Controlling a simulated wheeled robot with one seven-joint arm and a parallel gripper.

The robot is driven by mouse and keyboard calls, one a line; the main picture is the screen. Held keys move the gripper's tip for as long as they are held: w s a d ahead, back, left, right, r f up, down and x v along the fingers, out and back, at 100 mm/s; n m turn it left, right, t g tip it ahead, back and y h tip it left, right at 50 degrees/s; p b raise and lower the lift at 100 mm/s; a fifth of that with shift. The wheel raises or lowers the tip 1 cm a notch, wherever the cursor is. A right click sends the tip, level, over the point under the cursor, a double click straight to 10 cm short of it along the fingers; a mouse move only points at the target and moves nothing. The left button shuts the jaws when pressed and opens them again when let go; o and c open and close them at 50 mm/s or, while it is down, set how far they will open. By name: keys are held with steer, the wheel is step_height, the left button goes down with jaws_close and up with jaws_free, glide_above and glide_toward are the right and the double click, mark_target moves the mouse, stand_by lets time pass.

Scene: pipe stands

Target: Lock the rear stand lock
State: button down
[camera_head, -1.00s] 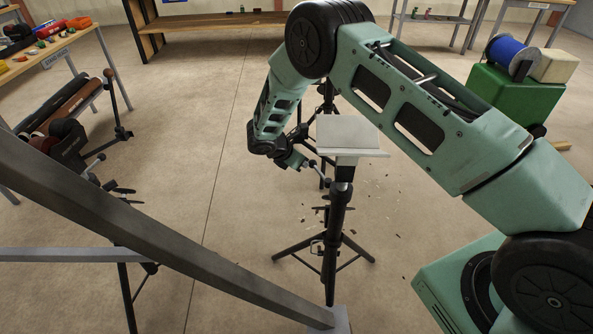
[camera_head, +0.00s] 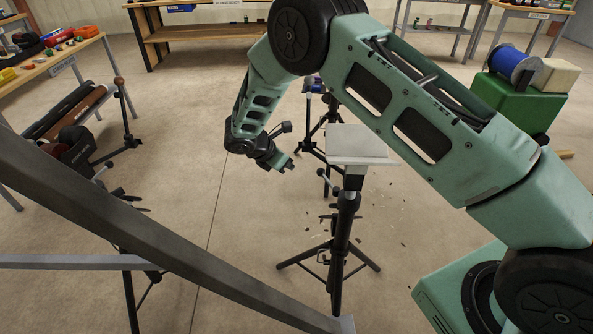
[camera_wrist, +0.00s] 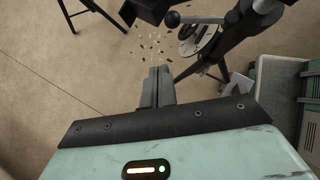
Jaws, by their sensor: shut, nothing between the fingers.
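A black tripod stand (camera_head: 341,235) with a flat pale plate (camera_head: 362,143) on top stands upright at the centre of the head view. A lock lever with a small round knob (camera_head: 321,172) shows on its left side. In the wrist view the dark knob (camera_wrist: 172,19) shows close beyond my fingers, next to the black stand post (camera_wrist: 235,38). My gripper (camera_head: 291,166) is left of the lever, apart from it in the head view. In the wrist view my gripper (camera_wrist: 158,72) has its fingers together with nothing between them. I cannot tell whether the lock is tight.
Another stand (camera_head: 308,125) is behind the plate, partly hidden. A grey beam (camera_head: 150,225) crosses the lower left front. Stands with dark and brown pipes (camera_head: 85,105) are at left. A green box with a blue spool (camera_head: 508,55) is at right. Open floor lies left of my gripper.

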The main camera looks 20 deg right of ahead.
steer(key=shift+w+v, duration=0.2)
steer(key=shift+v, duration=0.9)
steer(key=shift+w+v, duration=0.2)
steer(key=shift+v, duration=0.9)
steer(key=shift+s+a+r, duration=0.1)
steer(key=shift+a, duration=0.05)
